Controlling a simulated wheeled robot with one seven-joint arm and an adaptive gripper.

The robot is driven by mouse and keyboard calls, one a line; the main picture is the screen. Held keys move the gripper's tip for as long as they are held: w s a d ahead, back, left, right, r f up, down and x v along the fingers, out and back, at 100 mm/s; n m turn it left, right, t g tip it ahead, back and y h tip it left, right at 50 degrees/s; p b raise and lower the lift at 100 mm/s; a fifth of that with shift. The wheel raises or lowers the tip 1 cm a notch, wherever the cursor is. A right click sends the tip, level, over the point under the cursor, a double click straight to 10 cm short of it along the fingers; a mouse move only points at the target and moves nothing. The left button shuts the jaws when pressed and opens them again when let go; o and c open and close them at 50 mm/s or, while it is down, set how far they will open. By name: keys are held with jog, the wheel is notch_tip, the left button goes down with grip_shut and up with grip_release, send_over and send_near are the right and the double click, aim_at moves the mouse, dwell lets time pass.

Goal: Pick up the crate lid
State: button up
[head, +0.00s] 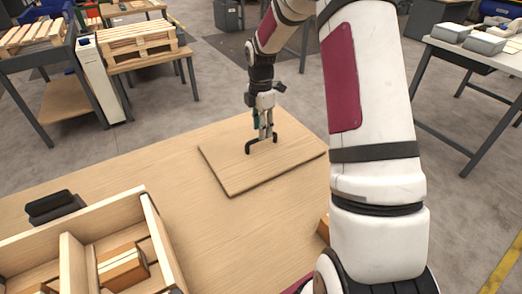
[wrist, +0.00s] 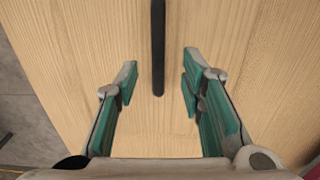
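The crate lid (head: 232,172) is a flat square wooden board lying on the wooden table, with a black bar handle (head: 249,149) standing on its top. My gripper (head: 264,137) points down over the lid at the handle. In the wrist view the lid (wrist: 60,35) fills most of the picture. The handle (wrist: 158,50) runs from the top edge down to between the green-padded fingertips of my gripper (wrist: 158,80). The fingers are apart, with a gap on each side of the handle. Whether the fingertips reach down to the handle's height is hard to tell.
An open wooden crate (head: 72,255) with compartments stands at the table's front left, holding wooden blocks (head: 122,267). A dark object (head: 54,207) sits behind it. The table (head: 225,235) is bare between crate and lid. My arm hides part of the table's right side.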

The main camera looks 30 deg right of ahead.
aim_at(262, 144)
jog(key=shift+w+d+f+b, duration=0.15)
jog(key=shift+f+b, duration=0.5)
jog(key=shift+f, duration=2.05)
jog(key=shift+c, duration=0.5)
grip_shut()
